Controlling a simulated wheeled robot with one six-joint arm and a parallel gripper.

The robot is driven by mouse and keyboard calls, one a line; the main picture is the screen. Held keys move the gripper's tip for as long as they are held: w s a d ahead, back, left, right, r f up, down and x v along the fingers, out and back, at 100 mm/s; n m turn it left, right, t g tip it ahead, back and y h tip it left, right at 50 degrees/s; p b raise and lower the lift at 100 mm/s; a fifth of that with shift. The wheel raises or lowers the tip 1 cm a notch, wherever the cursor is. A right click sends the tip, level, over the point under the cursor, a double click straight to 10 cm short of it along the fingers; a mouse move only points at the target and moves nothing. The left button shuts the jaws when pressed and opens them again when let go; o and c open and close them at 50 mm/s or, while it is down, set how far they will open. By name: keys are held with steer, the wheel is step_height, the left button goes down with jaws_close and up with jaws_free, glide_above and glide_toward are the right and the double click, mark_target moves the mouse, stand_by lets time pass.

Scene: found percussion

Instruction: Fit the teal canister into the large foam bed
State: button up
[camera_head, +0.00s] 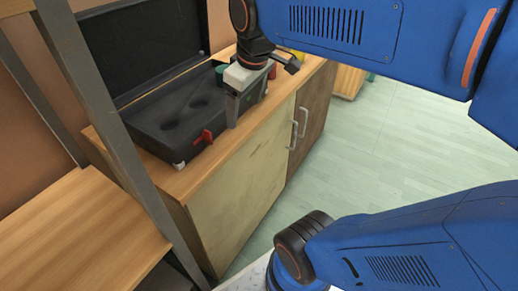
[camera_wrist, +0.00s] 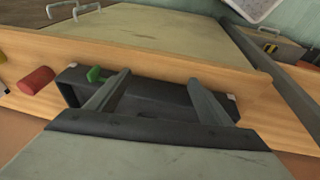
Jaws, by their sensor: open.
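A black case (camera_head: 145,115) lies open on a wooden cabinet, its lid raised at the back. Its dark foam bed (camera_head: 183,112) shows round recesses that look empty. A small green-teal piece (camera_head: 220,70) shows at the case's back right, partly hidden; I cannot tell whether it is the teal canister. My gripper (camera_head: 246,112) points down at the case's front right, with nothing seen in it. In the wrist view, my open gripper (camera_wrist: 158,78) has its fingers spread over the case (camera_wrist: 160,92), and a green piece (camera_wrist: 95,74) sits on the case's edge beside one finger.
A red piece (camera_head: 205,137) sits on the case's front edge. A red cylinder (camera_wrist: 37,80) stands on the cabinet top beside the case. A yellow object (camera_head: 298,55) is farther right. A grey metal post (camera_head: 105,120) rises close at the left. The floor (camera_head: 390,145) is clear.

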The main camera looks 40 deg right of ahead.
steer(key=s+a+f+m+t, duration=0.1)
steer(key=s+f+m, duration=0.3)
steer(key=s+f, duration=0.4)
steer(key=shift+s+a, duration=0.2)
stand_by(0.8)
